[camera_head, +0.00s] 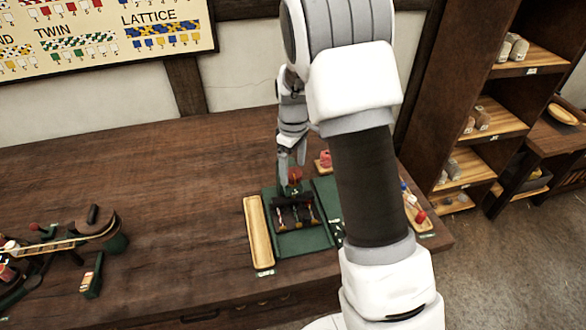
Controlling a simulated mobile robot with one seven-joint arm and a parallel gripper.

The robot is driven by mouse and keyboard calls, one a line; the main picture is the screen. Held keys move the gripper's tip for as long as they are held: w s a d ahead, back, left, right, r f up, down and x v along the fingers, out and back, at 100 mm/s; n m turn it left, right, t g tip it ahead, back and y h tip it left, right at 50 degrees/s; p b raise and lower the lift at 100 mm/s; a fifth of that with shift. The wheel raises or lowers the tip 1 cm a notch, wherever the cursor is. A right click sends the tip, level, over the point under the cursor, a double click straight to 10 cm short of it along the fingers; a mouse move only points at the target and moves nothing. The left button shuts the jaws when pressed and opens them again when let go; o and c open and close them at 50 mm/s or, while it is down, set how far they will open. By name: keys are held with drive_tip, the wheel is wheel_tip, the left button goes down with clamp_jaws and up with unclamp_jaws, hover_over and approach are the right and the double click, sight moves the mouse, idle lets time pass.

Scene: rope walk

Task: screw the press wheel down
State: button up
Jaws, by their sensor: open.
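The press is a dark frame (292,213) on a green base (300,243) on the wooden bench, with several short strands standing at its front. A small red round part, which looks like the press wheel (295,175), sits at the top of the press. My gripper (291,168) points down at the wheel, with its fingers open. One finger reaches down on the wheel's left side. I cannot tell whether the fingers touch the wheel. The gripper partly hides the wheel, and my arm hides the area to the right.
A long wooden tray (258,232) lies left of the press. A pink-red item (326,159) stands behind it. A tool with stretched cords (65,243) and a green block (92,275) are at the left. Shelves (490,110) stand at the right. The bench's back left is clear.

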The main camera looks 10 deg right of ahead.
drive_tip(key=shift+f, duration=0.5)
drive_tip(key=c, duration=1.4)
drive_tip(key=shift+o, duration=0.2)
